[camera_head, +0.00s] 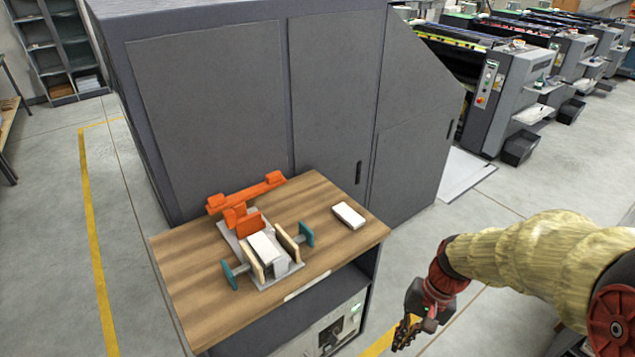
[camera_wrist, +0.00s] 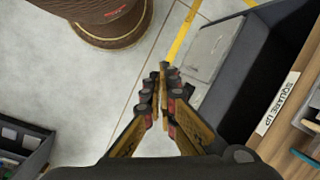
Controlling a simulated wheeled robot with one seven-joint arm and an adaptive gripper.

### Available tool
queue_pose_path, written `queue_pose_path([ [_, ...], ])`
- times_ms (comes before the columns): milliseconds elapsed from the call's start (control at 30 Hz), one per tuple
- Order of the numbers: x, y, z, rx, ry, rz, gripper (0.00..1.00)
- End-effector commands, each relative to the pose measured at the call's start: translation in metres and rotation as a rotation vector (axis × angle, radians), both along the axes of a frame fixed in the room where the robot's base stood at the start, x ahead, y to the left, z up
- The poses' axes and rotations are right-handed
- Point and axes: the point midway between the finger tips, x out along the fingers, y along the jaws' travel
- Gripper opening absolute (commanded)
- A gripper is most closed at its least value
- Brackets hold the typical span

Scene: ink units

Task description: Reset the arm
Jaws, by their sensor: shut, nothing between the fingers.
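My gripper (camera_head: 404,335) hangs at the lower right in the head view, off the right side of the wooden-topped table (camera_head: 310,203) and over the floor. My arm comes in from the right edge in a tan sleeve. In the wrist view my gripper (camera_wrist: 163,75) points at the concrete floor with its fingers together and nothing between them. On the table a grey fixture (camera_head: 265,280) with orange parts and teal handles holds a white block (camera_head: 264,247). A second white block (camera_head: 348,215) lies alone at the table's back right.
A large dark grey cabinet (camera_head: 210,110) stands behind the table. In the wrist view the table's labelled edge (camera_wrist: 278,103) is at the right, a round brown object (camera_wrist: 110,22) at the top and a dark bin (camera_wrist: 22,145) at the lower left. Printing machines (camera_head: 500,90) stand at the back right.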

Motion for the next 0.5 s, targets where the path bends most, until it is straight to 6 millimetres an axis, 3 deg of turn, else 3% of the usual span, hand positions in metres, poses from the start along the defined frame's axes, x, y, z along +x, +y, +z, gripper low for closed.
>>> queue_pose_path([
  [100, -0.016, -0.008, 0.037, -0.085, -0.094, 0.103, 0.0],
  [500, -0.059, -0.018, 0.139, -0.308, -0.432, 0.307, 0.0],
])
